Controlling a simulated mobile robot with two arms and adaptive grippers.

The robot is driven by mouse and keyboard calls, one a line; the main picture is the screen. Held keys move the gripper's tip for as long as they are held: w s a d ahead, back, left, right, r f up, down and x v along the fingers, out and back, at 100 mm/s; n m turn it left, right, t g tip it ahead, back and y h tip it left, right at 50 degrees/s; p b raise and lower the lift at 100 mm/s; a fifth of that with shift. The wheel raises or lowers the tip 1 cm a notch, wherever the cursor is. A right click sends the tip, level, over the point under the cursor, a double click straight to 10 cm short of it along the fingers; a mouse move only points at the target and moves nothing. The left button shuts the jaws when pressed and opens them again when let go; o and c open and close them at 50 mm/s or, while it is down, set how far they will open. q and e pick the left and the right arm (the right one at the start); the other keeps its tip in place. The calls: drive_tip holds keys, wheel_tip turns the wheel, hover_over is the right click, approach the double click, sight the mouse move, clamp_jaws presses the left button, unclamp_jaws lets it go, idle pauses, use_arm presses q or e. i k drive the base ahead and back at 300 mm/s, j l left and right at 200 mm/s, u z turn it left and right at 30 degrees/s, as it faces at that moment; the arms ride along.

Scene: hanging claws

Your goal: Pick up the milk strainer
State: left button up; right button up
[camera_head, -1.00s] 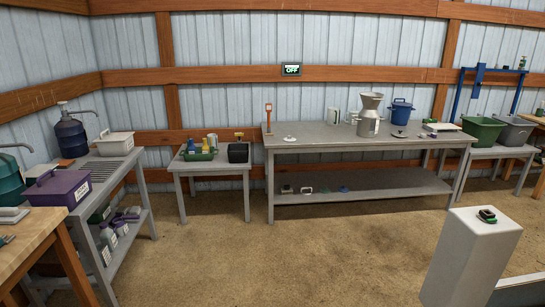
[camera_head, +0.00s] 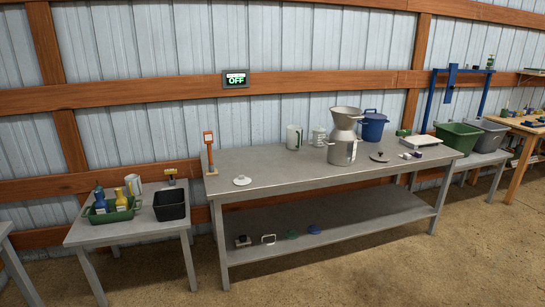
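The milk strainer (camera_head: 346,113) appears to be the grey metal funnel-shaped bowl on top of a metal can (camera_head: 342,152), toward the right of the long grey table (camera_head: 270,168). It stands upright, wide end up. Where the strainer ends and the can begins is hard to tell at this distance. Neither of my grippers is in view.
A flat dark disc (camera_head: 380,157) and a pale scale (camera_head: 421,141) lie to the right. The dirt floor (camera_head: 400,260) in front is clear.

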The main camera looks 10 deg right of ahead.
sight(342, 115)
drive_tip(key=i+l+z, duration=0.15)
drive_tip(key=i+z, duration=0.35)
drive_tip(key=i, duration=0.3)
drive_tip(key=i+j+z, duration=0.15)
drive_tip(key=i+z, duration=0.3)
drive_tip(key=i, duration=0.4)
drive_tip(key=i+l+u, duration=0.45)
drive_tip(key=i, duration=0.2)
drive_tip(key=i+l+u, duration=0.4)
drive_tip(key=i+l, duration=0.15)
drive_tip(key=l, duration=0.05)
